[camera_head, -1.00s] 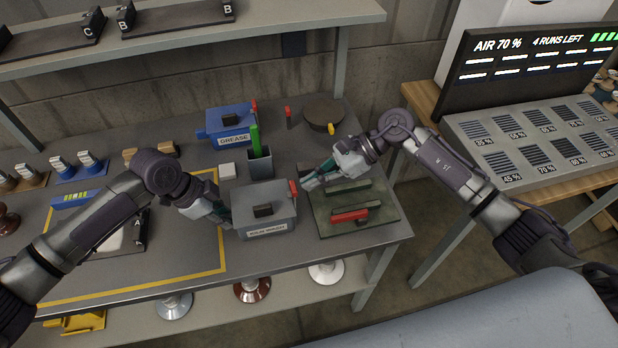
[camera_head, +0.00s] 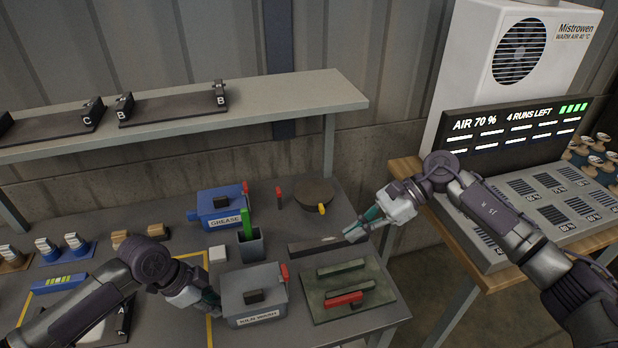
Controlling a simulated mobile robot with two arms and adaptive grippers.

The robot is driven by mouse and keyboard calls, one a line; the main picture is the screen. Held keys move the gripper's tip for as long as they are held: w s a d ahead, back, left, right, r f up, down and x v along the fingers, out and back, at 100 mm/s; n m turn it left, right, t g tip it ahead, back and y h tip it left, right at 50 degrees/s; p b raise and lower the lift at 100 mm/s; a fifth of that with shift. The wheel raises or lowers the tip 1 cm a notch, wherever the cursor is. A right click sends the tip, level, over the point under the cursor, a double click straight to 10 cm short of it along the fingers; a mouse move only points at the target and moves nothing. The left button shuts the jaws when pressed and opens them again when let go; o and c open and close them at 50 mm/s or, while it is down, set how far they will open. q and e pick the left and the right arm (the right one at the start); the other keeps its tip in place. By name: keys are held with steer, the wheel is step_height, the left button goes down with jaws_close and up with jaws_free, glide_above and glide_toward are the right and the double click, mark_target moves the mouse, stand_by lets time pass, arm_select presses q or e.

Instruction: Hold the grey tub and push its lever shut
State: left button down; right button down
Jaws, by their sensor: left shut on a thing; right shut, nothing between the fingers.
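The grey tub (camera_head: 268,304) with a dark lid knob and a front label stands on the bench at the lower middle. Its red lever (camera_head: 284,273) sticks up at the tub's right rear corner. My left gripper (camera_head: 212,300) is at the tub's left side, shut on it, with its fingertips partly hidden. My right gripper (camera_head: 352,233) is shut and empty. It is up and to the right of the lever, clearly apart from it, over the rear right part of the bench near a dark flat bar.
A blue grease tub (camera_head: 220,204) stands behind, with a grey cup (camera_head: 250,245) holding a green item nearby. A green tray (camera_head: 345,289) with a red-handled item lies right of the grey tub. A round dark dish (camera_head: 314,194) is at the back.

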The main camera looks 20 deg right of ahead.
arm_select(q)
steer(key=c, duration=1)
jaws_free()
steer(key=shift+r, duration=0.1)
